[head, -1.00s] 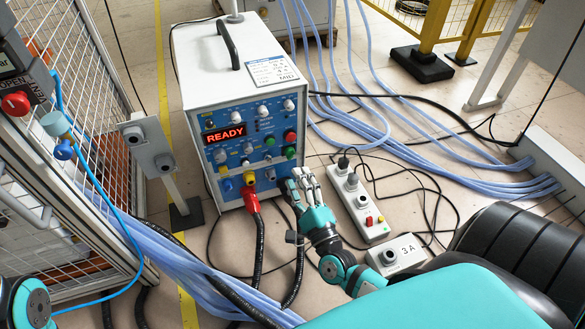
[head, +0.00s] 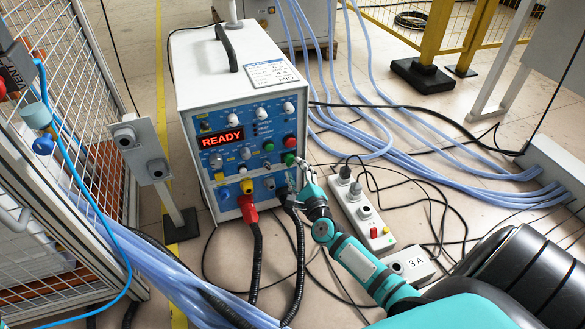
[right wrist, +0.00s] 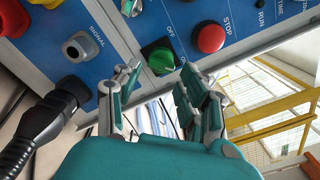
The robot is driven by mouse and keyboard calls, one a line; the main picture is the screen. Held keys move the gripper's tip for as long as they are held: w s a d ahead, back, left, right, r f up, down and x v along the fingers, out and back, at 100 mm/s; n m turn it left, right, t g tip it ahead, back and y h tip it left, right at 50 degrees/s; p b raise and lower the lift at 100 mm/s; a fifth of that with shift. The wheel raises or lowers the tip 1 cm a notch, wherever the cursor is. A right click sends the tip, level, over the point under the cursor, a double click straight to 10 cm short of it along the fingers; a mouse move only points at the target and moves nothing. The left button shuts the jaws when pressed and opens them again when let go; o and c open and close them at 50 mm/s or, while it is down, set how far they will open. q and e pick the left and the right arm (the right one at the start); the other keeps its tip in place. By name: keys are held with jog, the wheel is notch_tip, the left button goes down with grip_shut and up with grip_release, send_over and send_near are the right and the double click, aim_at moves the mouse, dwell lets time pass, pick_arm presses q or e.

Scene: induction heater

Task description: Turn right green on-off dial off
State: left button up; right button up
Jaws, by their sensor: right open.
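The right green on-off dial (head: 289,159) is at the right edge of the heater's blue front panel, below a red button. In the right wrist view the green dial (right wrist: 160,57) shows ahead of the fingers, with lettering beside it. My right gripper (head: 303,164) is at the panel's right side, close to the dial. In the right wrist view my right gripper (right wrist: 158,82) is open, its fingers spread on either side of the dial's line. The dial looks clear of the fingers; contact is hard to tell. My left gripper is out of view.
A red STOP button (right wrist: 208,38) sits beside the dial. A black cable plug (right wrist: 50,115) hangs at left in the wrist view. A power strip (head: 362,212) and loose cables lie right of the heater.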

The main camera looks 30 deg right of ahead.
aim_at(290, 161)
jog(key=shift+b+x, duration=0.4)
jog(key=shift+x, duration=1.4)
grip_shut()
